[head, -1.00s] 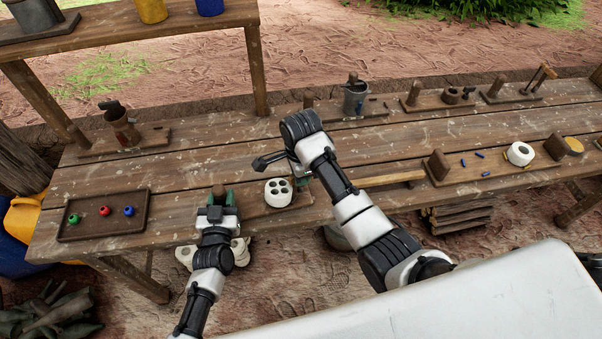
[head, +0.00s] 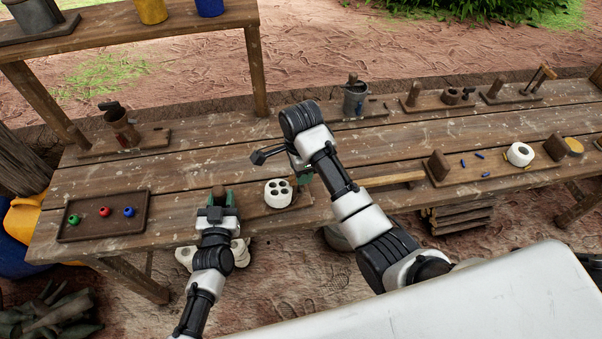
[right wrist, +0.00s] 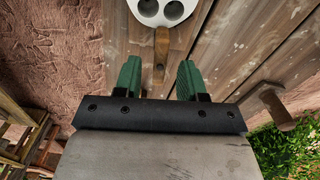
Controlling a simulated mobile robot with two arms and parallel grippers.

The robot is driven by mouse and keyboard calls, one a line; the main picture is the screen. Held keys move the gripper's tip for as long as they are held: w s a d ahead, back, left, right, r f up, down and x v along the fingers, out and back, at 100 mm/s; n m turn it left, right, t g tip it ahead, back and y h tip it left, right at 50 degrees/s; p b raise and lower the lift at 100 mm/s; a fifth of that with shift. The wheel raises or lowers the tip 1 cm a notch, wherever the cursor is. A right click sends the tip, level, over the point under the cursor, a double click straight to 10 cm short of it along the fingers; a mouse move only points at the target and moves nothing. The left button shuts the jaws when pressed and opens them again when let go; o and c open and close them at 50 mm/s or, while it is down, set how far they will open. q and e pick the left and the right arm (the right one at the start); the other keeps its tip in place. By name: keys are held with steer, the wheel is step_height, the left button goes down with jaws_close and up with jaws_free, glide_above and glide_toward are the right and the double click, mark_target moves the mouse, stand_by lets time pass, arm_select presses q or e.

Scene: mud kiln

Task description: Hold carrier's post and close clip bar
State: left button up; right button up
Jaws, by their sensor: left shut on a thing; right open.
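The carrier (head: 278,193) is a white round block with several dark holes, on a wooden board at the front edge of the bench. A brown post (head: 218,190) stands to its left. My left gripper (head: 218,199) is shut on this post from the near side. My right gripper (right wrist: 159,76) is open and empty, just right of the carrier; its arm hides most of it in the head view. In the right wrist view, a narrow wooden bar (right wrist: 161,48), apparently the clip bar, extends from the white block toward the gap between the green fingers.
A dark tray (head: 105,224) with green, red and blue pieces lies at the left. A metal cup (head: 354,98) stands on a board behind my right arm. Another white ring (head: 520,154) and blue pegs lie at the right. Bare planks lie between tray and back cup.

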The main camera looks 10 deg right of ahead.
step_height(320, 180, up, 5)
stand_by(0.3)
arm_select(q)
steer(key=o, duration=1.1)
